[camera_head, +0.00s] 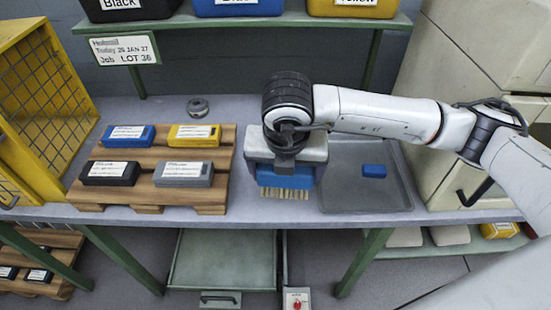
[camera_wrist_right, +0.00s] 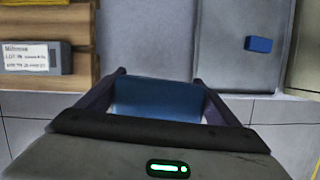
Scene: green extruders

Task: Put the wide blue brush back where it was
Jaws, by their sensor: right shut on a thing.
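The wide blue brush (camera_head: 284,180) is held in my right gripper (camera_head: 287,166), its pale bristles hanging down between the wooden pallet and the grey tray. In the right wrist view the blue brush body (camera_wrist_right: 157,98) fills the space between the two fingers of my right gripper (camera_wrist_right: 160,100). The gripper hides the brush's upper part in the head view. Whether the bristles touch the table cannot be told. My left gripper is not in view.
A grey tray (camera_head: 400,199) right of the brush holds a small blue block (camera_head: 374,171). Left, a wooden pallet (camera_head: 148,196) carries blue, yellow, black and grey labelled cartridges. A small round metal piece (camera_head: 198,107) lies behind it. A yellow mesh crate (camera_head: 40,100) stands far left.

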